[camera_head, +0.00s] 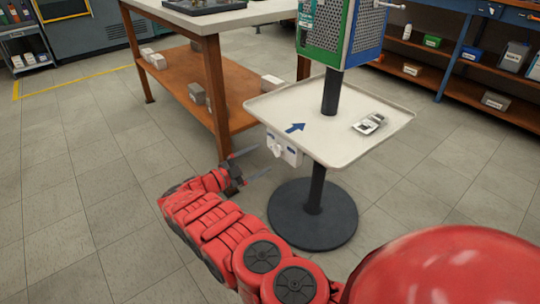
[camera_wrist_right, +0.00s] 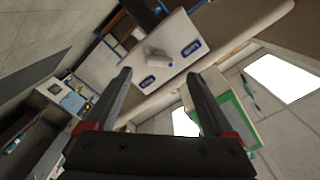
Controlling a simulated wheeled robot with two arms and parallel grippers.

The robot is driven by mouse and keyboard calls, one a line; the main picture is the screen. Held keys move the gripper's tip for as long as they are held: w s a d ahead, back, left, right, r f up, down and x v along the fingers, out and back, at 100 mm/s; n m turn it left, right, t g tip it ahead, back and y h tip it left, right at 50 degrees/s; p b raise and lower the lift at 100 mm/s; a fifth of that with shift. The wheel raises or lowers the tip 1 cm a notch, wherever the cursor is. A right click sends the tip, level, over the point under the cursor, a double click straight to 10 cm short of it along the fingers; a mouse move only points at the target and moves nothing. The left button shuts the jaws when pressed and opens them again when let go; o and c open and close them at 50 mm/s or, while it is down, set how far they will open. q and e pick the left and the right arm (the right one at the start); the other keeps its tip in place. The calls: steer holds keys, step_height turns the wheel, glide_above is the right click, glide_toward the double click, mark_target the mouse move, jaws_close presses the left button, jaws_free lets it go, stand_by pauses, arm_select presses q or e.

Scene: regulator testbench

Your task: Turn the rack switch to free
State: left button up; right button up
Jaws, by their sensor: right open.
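The rack switch is a small white box (camera_head: 284,149) fixed at the left edge of the tray, with blue labels and a light knob (camera_head: 277,150). In the right wrist view the white box (camera_wrist_right: 178,33) shows ahead of the fingers, with the pale knob (camera_wrist_right: 156,57) between two blue labels. The label text is too small to read. My right gripper (camera_head: 262,161) is open and empty, just left of the box and apart from it. In the wrist view its fingers (camera_wrist_right: 158,75) point toward the box. My left gripper is out of view.
The white tray (camera_head: 330,150) is on a black post with a round base (camera_head: 325,232); it carries a blue arrow and a small grey device (camera_head: 369,123). A green and blue perforated box (camera_head: 340,30) is above. A wooden workbench (camera_head: 215,75) stands behind, left of the tray.

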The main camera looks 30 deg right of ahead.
mark_target(276, 150)
steer(key=d, duration=0.2)
steer(key=d+b, duration=0.1)
steer(key=d, duration=0.2)
steer(key=shift+w, duration=0.2)
